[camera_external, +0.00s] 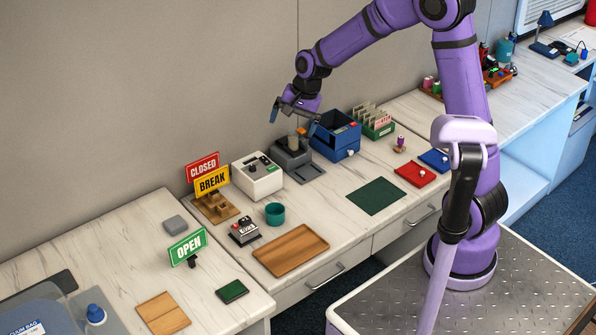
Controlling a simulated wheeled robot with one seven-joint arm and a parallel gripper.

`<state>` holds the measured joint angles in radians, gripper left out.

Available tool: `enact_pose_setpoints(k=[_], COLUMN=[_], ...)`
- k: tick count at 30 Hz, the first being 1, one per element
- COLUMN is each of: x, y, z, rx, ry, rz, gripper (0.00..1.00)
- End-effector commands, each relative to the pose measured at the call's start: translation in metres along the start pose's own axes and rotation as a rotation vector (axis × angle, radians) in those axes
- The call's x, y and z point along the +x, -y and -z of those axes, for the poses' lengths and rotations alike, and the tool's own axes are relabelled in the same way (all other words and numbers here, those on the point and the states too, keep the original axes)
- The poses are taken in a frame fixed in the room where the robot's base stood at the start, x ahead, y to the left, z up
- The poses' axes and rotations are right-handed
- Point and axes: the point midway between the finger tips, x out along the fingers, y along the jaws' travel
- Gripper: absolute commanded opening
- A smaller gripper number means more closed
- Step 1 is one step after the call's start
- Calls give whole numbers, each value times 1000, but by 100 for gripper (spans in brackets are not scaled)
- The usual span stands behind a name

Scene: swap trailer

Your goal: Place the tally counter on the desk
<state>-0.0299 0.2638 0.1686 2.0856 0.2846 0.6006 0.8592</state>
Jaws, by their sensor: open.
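A small black and silver device with a white number display, which looks like the tally counter (244,232), stands on the pale marbled desk (345,225). It sits left of the wooden tray and in front of the white box, and nothing holds it. My gripper (292,123) is far from it, up and to the right. The gripper is open and points down over a dark grey box (290,166) at the back of the desk. A beige upright piece (293,142) on that box shows between or just below the fingers; I cannot tell whether they touch it.
A teal cup (275,213) and a wooden tray (290,250) are close to the counter. A white box (257,178), a blue drawer box (336,136) and sign holders line the wall. A green mat (376,196) lies right of centre, with bare desk around it.

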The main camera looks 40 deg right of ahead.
Motion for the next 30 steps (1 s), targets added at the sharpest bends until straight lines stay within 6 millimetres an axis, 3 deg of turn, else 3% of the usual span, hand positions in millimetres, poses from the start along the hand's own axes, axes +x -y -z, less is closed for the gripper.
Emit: enact_pose_setpoints(k=[1,6,15,24,30], x=[-22,-80,-161,-212,-227], y=[-8,-40,-111,-193,-240], z=[-3,-16,-46,-82,-102], rx=[-46,-210,-483,-731,-865], ry=[-22,-85,-196,-299,-352], rz=[7,11,-4,-40,-69], gripper=[100,100,100,100,100])
